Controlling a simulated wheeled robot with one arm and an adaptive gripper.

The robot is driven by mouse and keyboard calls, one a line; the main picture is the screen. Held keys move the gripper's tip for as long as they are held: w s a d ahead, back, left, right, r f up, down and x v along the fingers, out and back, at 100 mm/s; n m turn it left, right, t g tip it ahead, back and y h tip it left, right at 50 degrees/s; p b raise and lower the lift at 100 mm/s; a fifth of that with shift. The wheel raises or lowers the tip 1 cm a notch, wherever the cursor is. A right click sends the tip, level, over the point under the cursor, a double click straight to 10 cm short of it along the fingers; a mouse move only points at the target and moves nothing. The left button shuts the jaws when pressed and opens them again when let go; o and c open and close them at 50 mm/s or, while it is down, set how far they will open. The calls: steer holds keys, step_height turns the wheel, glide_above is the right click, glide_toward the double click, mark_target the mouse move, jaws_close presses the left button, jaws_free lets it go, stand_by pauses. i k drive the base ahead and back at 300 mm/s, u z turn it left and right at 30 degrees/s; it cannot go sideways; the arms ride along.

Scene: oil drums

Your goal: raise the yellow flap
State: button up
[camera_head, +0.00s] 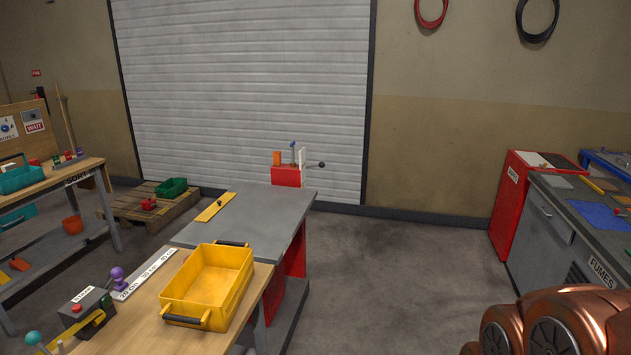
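The yellow flap (209,212) looks like a narrow yellow strip lying flat, or nearly flat, on the grey bench top (258,218), near its left edge. A small dark knob (219,203) shows on it. My gripper is not in view. Part of my own copper-coloured arm fills the bottom right corner, far from the flap. No fingers show there.
A yellow crate (208,321) with dark handles stands on the wooden bench in front of the grey one. A red block with levers (286,177) stands at the grey bench's far end. Open floor (400,270) lies between this bench and the right-hand counter (560,205).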

mark_target(214, 208)
steer(key=z, duration=0.25)
steer(key=i, duration=3.2)
steer(key=u, duration=1.7)
steer(key=i, duration=0.85)
steer(key=u, duration=0.75)
